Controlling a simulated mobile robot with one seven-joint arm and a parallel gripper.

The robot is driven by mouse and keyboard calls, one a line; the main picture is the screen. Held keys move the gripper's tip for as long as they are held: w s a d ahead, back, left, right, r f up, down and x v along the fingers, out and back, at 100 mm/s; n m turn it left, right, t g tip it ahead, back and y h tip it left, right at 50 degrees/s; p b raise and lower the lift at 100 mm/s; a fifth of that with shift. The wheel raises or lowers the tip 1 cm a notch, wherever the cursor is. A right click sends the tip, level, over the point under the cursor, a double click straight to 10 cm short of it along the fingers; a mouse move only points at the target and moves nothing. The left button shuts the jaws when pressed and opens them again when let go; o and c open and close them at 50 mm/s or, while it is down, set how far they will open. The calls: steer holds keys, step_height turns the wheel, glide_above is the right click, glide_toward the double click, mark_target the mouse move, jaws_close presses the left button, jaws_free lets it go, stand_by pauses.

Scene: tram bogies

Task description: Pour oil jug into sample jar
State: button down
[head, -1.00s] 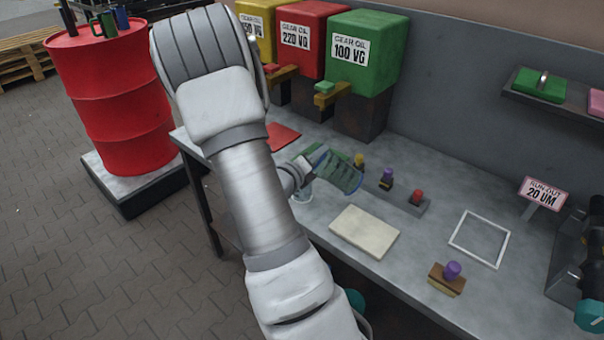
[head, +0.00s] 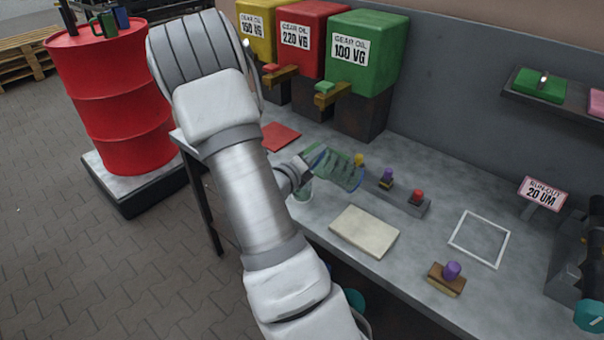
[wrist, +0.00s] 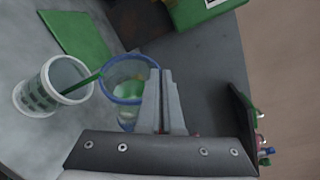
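The oil jug (head: 345,172), clear with a blue rim, is held tilted above the bench in the head view. In the wrist view the jug (wrist: 128,92) shows green oil inside. A thin green streak runs from its rim into the mouth of the sample jar (wrist: 38,92), a pale cup with dark markings. In the head view the jar (head: 301,197) stands on the bench below my gripper, partly hidden by it. My gripper (head: 306,163) is closed on the jug; its fingers (wrist: 164,100) show close together beside it.
A beige pad (head: 364,231) lies in front of the jug. A small block with a red knob (head: 417,198) and a purple-knobbed stamp (head: 449,278) stand to the right. Gear oil tanks (head: 366,55) line the back. A white square outline (head: 480,239) marks clear bench.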

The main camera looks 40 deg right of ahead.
mark_target(335, 163)
steer(key=shift+w+a+r+n+h, duration=0.2)
steer(key=shift+w+a+n+h, duration=0.15)
steer(key=shift+n, duration=0.35)
stand_by(2.9)
steer(key=shift+d, duration=0.1)
